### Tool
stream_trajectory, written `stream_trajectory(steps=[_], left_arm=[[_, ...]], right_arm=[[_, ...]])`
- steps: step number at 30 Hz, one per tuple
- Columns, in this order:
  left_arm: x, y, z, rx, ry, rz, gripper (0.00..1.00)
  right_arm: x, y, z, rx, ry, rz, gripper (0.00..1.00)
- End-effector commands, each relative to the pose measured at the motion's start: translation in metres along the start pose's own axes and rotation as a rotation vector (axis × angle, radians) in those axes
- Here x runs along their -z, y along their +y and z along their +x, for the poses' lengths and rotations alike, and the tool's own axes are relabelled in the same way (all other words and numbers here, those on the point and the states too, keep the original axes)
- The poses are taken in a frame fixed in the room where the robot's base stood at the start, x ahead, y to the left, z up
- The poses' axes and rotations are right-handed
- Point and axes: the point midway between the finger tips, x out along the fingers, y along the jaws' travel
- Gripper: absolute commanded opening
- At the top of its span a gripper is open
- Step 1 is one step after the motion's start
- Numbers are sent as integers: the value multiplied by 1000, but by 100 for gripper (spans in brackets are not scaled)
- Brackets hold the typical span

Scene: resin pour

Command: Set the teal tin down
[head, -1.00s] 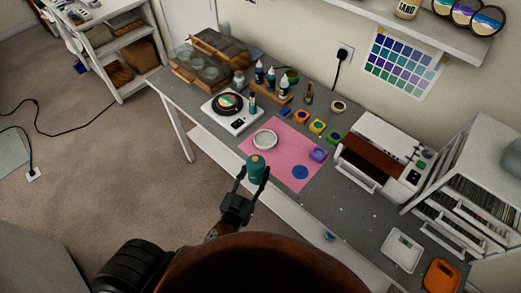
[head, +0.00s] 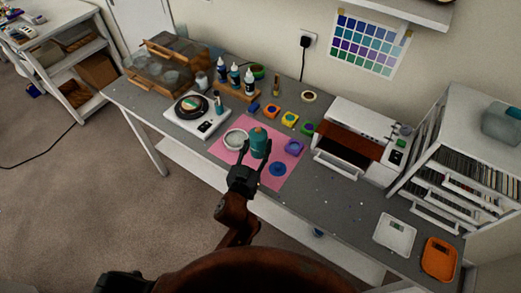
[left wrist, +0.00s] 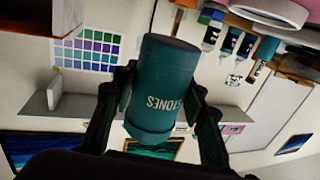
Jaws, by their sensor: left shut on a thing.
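The teal tin (head: 259,142) is upright over the pink mat (head: 261,183) in the head view, with an orange-brown spot on its top. My left gripper (head: 256,157) is shut on it from the front. In the left wrist view the tin (left wrist: 162,85) sits between the two fingers and its "STONES" label reads upside down. I cannot tell whether its base touches the mat. A round white dish (head: 227,139) is just left of the tin. My right gripper is not in view.
A purple mould (head: 294,147) and a blue disc (head: 278,169) lie right and front of the tin. A white turntable device (head: 207,126) stands left. Orange, yellow and green pieces lie behind. A printer-like machine (head: 360,127) stands right.

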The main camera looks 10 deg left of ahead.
Motion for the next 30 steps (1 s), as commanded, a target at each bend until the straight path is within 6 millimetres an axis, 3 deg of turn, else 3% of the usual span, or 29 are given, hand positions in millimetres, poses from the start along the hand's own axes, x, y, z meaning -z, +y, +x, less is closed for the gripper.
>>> stream_trajectory(steps=[1, 6, 11, 18, 30], left_arm=[[-14, -1, 8, 1, -4, 2, 14], [-31, -3, 24, 0, -1, 0, 14], [-40, -4, 31, 1, -1, 1, 14], [-73, -5, 36, 1, -4, 0, 14], [-77, -4, 35, 0, -1, -2, 14]], right_arm=[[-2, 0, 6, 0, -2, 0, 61], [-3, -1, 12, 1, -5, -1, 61], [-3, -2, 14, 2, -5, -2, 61], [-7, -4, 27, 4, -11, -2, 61], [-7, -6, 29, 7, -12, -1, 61]])
